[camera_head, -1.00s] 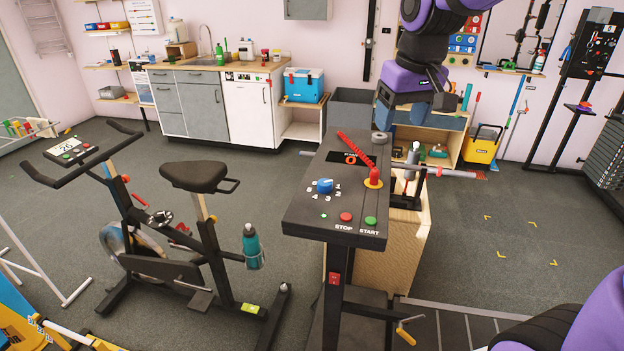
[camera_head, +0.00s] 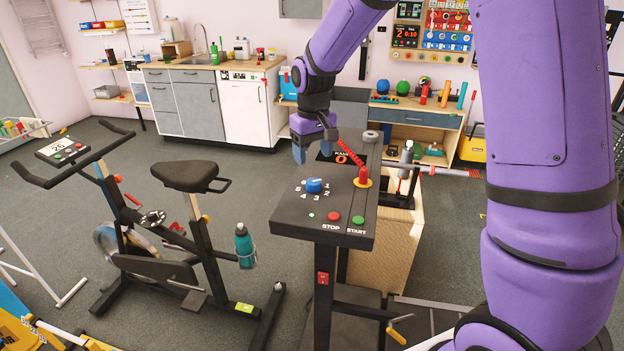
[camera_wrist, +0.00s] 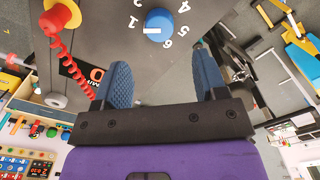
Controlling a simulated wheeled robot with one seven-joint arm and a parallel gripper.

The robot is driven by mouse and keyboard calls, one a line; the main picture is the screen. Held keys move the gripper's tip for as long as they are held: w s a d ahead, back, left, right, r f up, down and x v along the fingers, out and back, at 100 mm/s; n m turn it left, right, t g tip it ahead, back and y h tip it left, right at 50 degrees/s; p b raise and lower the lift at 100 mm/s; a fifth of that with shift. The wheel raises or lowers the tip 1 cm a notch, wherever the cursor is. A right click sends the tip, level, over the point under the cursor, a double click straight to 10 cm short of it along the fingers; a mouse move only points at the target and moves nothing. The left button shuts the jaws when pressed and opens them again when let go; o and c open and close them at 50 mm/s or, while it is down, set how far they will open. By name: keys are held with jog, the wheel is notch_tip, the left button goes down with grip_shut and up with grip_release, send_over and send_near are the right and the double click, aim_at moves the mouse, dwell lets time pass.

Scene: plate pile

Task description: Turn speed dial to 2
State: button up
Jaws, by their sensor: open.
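The blue speed dial (camera_head: 315,186) sits on the black console (camera_head: 290,218), with white numbers around it. In the wrist view the dial (camera_wrist: 158,24) shows a white pointer line aimed toward the 1. My gripper (camera_head: 312,150) is above the far left part of the console, behind the dial in the head view. In the wrist view my gripper (camera_wrist: 164,75) is open and empty. Its two blue ribbed fingers are apart from the dial, which lies beyond the gap between their tips.
A red stop button (camera_head: 333,217), a green start button (camera_head: 358,222) and a red knob with coiled cord (camera_head: 363,177) share the console. A grey ring (camera_head: 371,136) lies at its far edge. An exercise bike (camera_head: 187,178) stands to the left.

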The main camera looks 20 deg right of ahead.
aim_at(313, 181)
notch_tip(313, 181, down, 8)
dwell(0.4)
jog(key=c, duration=0.9)
jog(key=shift+c, duration=0.2)
jog(key=m, duration=0.5)
jog(key=shift+m, duration=2.3)
